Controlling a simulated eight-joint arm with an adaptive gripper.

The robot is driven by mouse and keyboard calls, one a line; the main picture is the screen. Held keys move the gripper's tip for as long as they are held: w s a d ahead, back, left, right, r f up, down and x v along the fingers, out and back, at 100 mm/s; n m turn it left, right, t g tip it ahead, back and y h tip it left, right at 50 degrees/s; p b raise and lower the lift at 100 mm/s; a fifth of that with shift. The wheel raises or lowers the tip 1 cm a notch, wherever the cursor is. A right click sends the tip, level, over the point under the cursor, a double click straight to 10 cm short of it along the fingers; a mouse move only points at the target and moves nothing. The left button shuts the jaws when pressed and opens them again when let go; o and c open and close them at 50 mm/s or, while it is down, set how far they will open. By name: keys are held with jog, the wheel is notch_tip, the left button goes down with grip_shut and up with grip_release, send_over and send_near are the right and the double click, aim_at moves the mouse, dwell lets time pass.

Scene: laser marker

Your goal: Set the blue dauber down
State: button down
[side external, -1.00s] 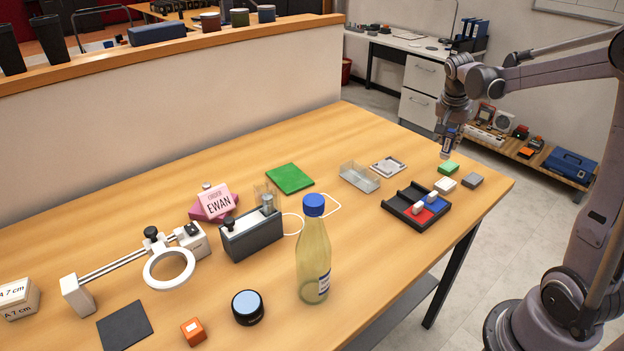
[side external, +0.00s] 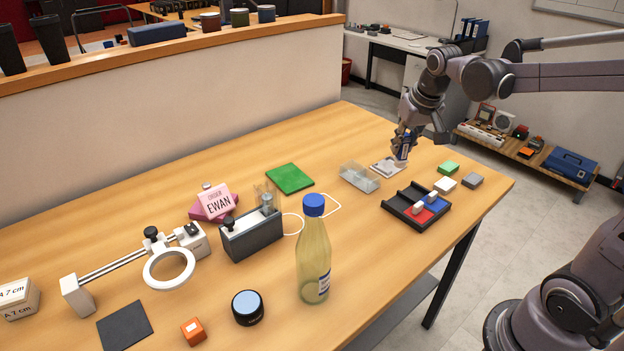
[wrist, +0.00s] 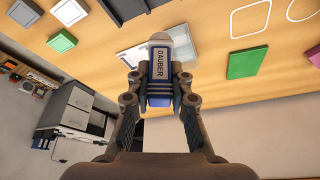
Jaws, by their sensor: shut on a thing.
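My gripper (side external: 403,142) is shut on the blue dauber (side external: 403,152). In the wrist view the dauber (wrist: 160,65) lies between the two fingers (wrist: 160,90), with its white label reading DAUBER and a pale rounded tip pointing away from the gripper. In the side external view the dauber is nearly upright, tip down, over the right part of a flat pale grey plate (side external: 382,168). I cannot tell whether the tip touches the plate.
A clear tray (side external: 358,178) stands just left of the plate. A black tray (side external: 390,202) with red and blue pads lies in front. Green (side external: 448,167), white (side external: 445,185) and grey (side external: 472,180) blocks are to the right. A tall bottle (side external: 313,255) stands nearer the camera.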

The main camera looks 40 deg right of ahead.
jog(key=a+n+y, duration=0.2)
jog(key=a+n, duration=0.3)
jog(key=a, duration=0.5)
jog(key=shift+t, duration=0.4)
jog(key=shift+w+a+f, duration=0.75)
jog(key=shift+a+f, duration=1.05)
jog(key=shift+w+a+f, duration=0.8)
jog(key=shift+a+f, duration=1.05)
jog(key=shift+w+a+f, duration=0.75)
jog(key=shift+a+f, duration=1.05)
jog(key=shift+f, duration=0.15)
jog(key=c, duration=1.2)
grip_release()
jog(key=v, duration=1.2)
jog(key=s+d+t, duration=0.1)
jog(key=s+d, duration=0.1)
jog(key=s, duration=0.1)
jog(key=s+d+f, duration=0.1)
jog(key=s+d, duration=0.2)
jog(key=s, duration=0.1)
jog(key=s+d+f+t, duration=0.1)
jog(key=s+d, duration=0.1)
jog(key=s, duration=0.2)
jog(key=shift+d+f+t, duration=0.15)
jog(key=shift+f+t, duration=0.05)
jog(key=shift+t, duration=0.1)
